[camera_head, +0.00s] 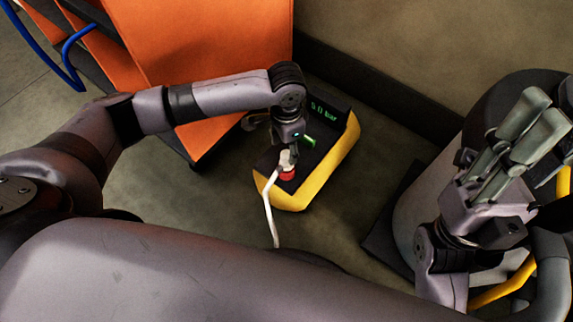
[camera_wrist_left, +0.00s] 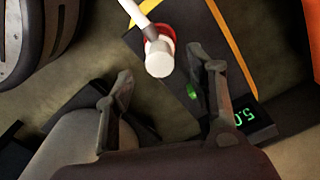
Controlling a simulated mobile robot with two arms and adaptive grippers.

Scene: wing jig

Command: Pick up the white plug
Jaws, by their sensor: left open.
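The white plug (camera_head: 287,160) sits at a red ring (camera_head: 287,174) on top of a black and yellow unit on the floor, and a white hose runs from it toward me. My left gripper (camera_head: 288,148) is over the unit, right by the plug, and partly hides it. In the left wrist view the plug (camera_wrist_left: 160,58) appears between the two spread fingertips of the left gripper (camera_wrist_left: 166,70). I cannot tell if a finger touches it. My right gripper (camera_head: 527,125) is raised at the right, away from the plug, with no object visible in it.
The black and yellow unit (camera_head: 325,178) has a green display reading 5.0 bar (camera_head: 323,111). An orange cabinet (camera_head: 200,45) stands behind and left of it. A dark skirting (camera_head: 385,90) runs along the wall.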

